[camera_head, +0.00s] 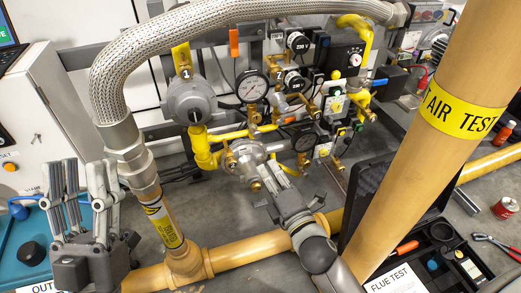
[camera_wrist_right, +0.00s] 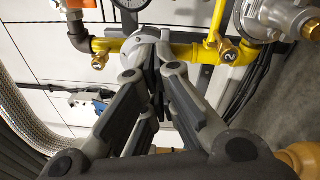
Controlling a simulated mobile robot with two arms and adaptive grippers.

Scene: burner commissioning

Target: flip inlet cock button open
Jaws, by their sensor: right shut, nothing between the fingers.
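No part labelled as the inlet cock or its button can be made out. My right gripper (camera_head: 270,170) reaches up to a round silver regulator (camera_head: 243,157) on the yellow pipework. In the wrist view the same gripper (camera_wrist_right: 156,68) is shut and empty. Its fingertips overlap a pale round body (camera_wrist_right: 144,42) on the yellow pipe (camera_wrist_right: 184,50); contact cannot be told, and the fingers hide part of that body. A brass fitting tagged 2 (camera_wrist_right: 228,52) sits right of the fingertips. My left gripper (camera_head: 82,200) is open and empty at the lower left, fingers upward.
A grey regulator (camera_head: 192,100), a pressure gauge (camera_head: 252,87) and an orange handle (camera_head: 234,42) are on the rig. A braided hose (camera_head: 105,75) arches at left. A thick tan AIR TEST pipe (camera_head: 410,150) slants across the right. An open black case (camera_head: 440,240) lies at lower right.

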